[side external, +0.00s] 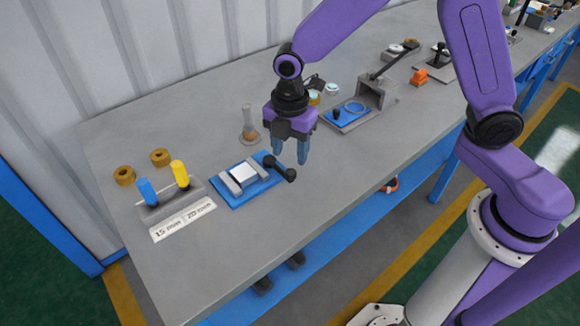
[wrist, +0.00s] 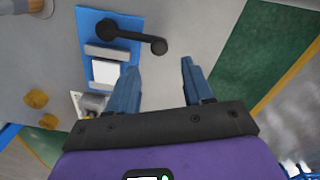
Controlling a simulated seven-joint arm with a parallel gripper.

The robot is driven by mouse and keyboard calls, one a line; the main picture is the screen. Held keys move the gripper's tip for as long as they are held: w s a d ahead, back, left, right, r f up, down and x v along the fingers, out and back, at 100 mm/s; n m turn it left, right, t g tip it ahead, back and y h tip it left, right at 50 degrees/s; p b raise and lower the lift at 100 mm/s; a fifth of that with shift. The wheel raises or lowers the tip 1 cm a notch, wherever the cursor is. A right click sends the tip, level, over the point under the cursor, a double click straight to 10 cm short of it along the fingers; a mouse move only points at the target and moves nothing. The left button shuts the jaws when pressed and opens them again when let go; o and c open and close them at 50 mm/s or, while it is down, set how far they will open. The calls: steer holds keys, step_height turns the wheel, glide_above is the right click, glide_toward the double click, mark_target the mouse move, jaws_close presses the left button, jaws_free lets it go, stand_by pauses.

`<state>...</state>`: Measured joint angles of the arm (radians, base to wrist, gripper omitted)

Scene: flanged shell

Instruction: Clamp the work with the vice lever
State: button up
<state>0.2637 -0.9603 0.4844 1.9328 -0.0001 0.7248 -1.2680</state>
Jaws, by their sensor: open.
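The vice (side external: 243,181) sits on a blue base plate on the bench, with a white block, the work (side external: 242,173), between its grey jaws. Its black lever (side external: 282,169) is at the right end of the plate and ends in a round knob. In the wrist view the lever (wrist: 135,37) reaches to the right from its pivot, past the plate's edge, and the work (wrist: 106,72) shows below it. My gripper (side external: 304,158) is open and empty, with blue fingers pointing down near the lever knob. In the wrist view the gripper's fingertips (wrist: 158,66) are below and either side of the knob; contact cannot be told.
A grey holder (side external: 170,200) with blue and yellow handled tools stands left of the vice, behind a label reading 15 mm and 20 mm. Brass rings (side external: 124,175) lie further left. A grey fixture (side external: 372,97) is to the right. The front bench is clear.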

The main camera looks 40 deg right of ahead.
mark_target(290, 173)
steer(key=shift+f, duration=3.1)
jaws_close()
